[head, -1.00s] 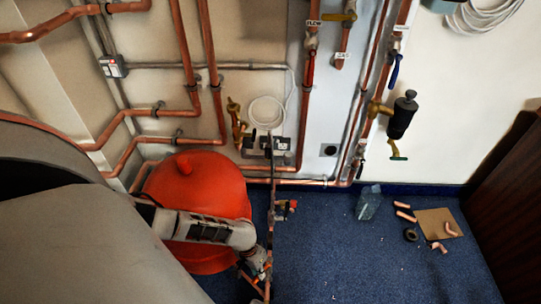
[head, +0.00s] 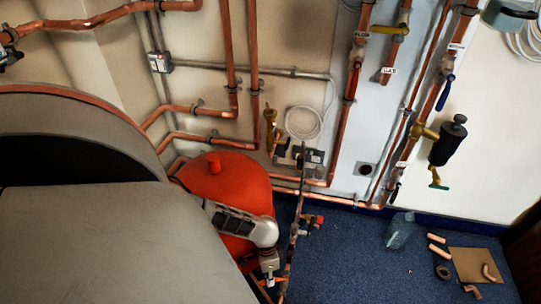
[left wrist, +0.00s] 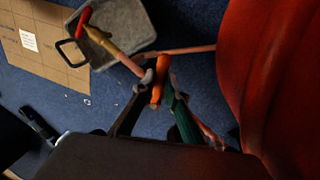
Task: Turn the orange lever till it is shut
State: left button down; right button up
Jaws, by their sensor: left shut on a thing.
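The orange lever (left wrist: 157,82) shows in the left wrist view as a short, bright orange bar between the fingertips of my left gripper (left wrist: 158,92). The gripper is shut on it. In the head view, my left gripper (head: 270,281) is low in the picture, just left of the upright copper manifold pipe (head: 293,225), and a bit of orange shows beside it. The valve body under the lever is mostly hidden. My right gripper is not in view.
A large red vessel (head: 215,185) stands close beside my left arm. A red-handled valve (head: 312,222) sits on the manifold's right. Copper pipes run along the wall.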

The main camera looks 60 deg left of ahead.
pick_arm(q)
jog(key=shift+s+f, duration=0.15)
jog(key=shift+s, duration=0.2)
jog(key=c, duration=2)
grip_release()
jog(key=shift+w, duration=0.15)
jog(key=shift+w, duration=0.1)
jog(key=r, duration=0.4)
jog(key=a+r, duration=0.1)
jog(key=r, duration=0.3)
jog(key=a+r, duration=0.1)
jog(key=r, duration=0.3)
jog(key=shift+w+a, duration=0.15)
jog(key=shift+w, duration=0.15)
